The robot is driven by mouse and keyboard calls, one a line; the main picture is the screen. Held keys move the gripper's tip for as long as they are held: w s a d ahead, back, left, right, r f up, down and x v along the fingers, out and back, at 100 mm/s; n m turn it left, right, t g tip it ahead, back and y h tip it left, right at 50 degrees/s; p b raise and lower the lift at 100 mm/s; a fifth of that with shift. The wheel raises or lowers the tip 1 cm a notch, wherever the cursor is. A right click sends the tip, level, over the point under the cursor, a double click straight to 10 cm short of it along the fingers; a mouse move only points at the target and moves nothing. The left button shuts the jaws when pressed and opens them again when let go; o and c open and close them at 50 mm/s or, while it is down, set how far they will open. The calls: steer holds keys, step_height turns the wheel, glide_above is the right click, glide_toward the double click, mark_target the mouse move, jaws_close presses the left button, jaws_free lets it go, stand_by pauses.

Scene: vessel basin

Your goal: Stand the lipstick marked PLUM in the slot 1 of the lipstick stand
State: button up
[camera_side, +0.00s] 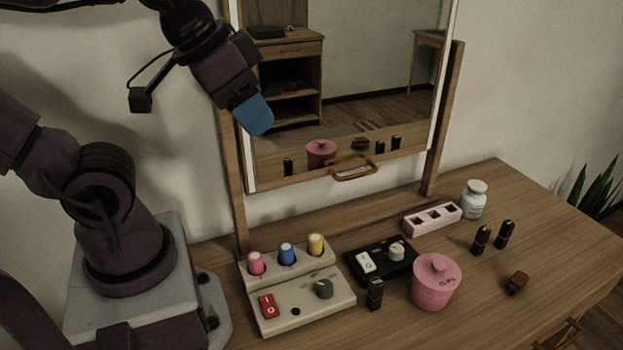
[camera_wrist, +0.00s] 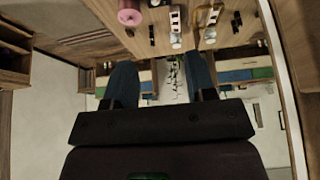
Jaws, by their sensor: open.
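Dark lipsticks stand on the wooden dresser top in the side view: one (camera_side: 482,240) and another (camera_side: 505,234) close together at the right, and a third (camera_side: 375,293) in front of the black panel. No label on them is readable, so I cannot tell which is PLUM. The pale pink block with dark square openings (camera_side: 433,217), which looks like the lipstick stand, lies at the back; its slot numbers are not legible. My gripper (camera_side: 255,115) is high in front of the mirror, far from all of them. Its blue fingers (camera_wrist: 161,85) are apart and empty in the wrist view.
A beige console (camera_side: 300,300) with coloured knobs, a black switch panel (camera_side: 382,264), a pink lidded pot (camera_side: 436,285), a white jar (camera_side: 473,199) and a small brown block (camera_side: 517,282) occupy the dresser. The large mirror (camera_side: 350,85) stands behind. The right front is mostly clear.

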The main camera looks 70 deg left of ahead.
stand_by(0.3)
steer(key=m+g, duration=0.6)
steer(key=m, duration=1.2)
glide_above(377, 282)
step_height(377, 282, down, 20)
step_height(377, 282, down, 13)
steer(key=shift+r, duration=0.15)
steer(key=shift+c, duration=0.2)
jaws_close()
